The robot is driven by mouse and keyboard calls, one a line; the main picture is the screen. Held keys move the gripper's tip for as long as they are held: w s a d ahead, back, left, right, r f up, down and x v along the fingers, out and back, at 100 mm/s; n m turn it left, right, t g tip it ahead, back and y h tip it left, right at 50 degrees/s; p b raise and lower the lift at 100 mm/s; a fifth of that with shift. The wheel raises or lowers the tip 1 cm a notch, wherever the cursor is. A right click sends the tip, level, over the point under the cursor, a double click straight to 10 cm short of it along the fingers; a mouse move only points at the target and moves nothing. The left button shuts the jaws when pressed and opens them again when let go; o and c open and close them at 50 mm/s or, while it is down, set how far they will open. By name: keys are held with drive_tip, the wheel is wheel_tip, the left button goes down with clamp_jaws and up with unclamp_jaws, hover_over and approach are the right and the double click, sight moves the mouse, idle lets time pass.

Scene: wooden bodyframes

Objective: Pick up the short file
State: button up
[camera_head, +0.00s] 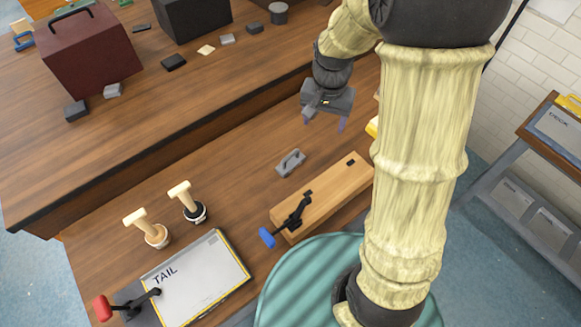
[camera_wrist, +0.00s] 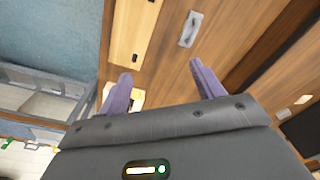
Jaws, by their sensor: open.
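A small grey tool with a raised handle (camera_head: 291,162), which looks like the short file, lies flat on the brown wooden bench (camera_head: 235,160). It also shows in the wrist view (camera_wrist: 190,29), beyond my fingertips. My gripper (camera_head: 325,119) hangs above the bench, up and to the right of the tool in the head view, and is apart from it. In the wrist view my gripper (camera_wrist: 161,75) has its two purple fingers spread wide with nothing held between them.
A light wooden block (camera_head: 330,190) with a black, blue-handled clamp (camera_head: 292,215) lies close to the tool. Two cream-handled stamps (camera_head: 188,200) and a TAIL panel (camera_head: 195,280) are at lower left. A raised shelf with boxes (camera_head: 90,55) runs behind.

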drive_tip(key=w+a+f+m+g+h+b, duration=0.1)
drive_tip(key=w+a+f+m+g+b, duration=0.1)
drive_tip(key=w+a+f+m+b, duration=0.3)
drive_tip(key=w+a+f, duration=0.4)
drive_tip(key=w+f, duration=0.2)
drive_tip(key=shift+w+a+f+m, duration=0.15)
drive_tip(key=shift+a+f+m, duration=0.1)
drive_tip(key=shift+a+m, duration=0.05)
drive_tip(key=shift+f, duration=0.1)
drive_tip(key=p, duration=0.2)
hover_over(290, 162)
drive_tip(key=w, duration=0.1)
drive_tip(key=f, duration=1.2)
drive_tip(key=shift+w+a, duration=0.1)
drive_tip(key=shift+a, duration=0.15)
drive_tip(key=shift+s+d+f+p, duration=0.15)
drive_tip(key=shift+f+p, duration=0.35)
drive_tip(key=shift+f, duration=0.75)
drive_tip(key=shift+s+a+f+p, duration=0.15)
drive_tip(key=shift+f+p, duration=0.3)
drive_tip(key=shift+f, duration=0.8)
drive_tip(key=shift+d, duration=0.1)
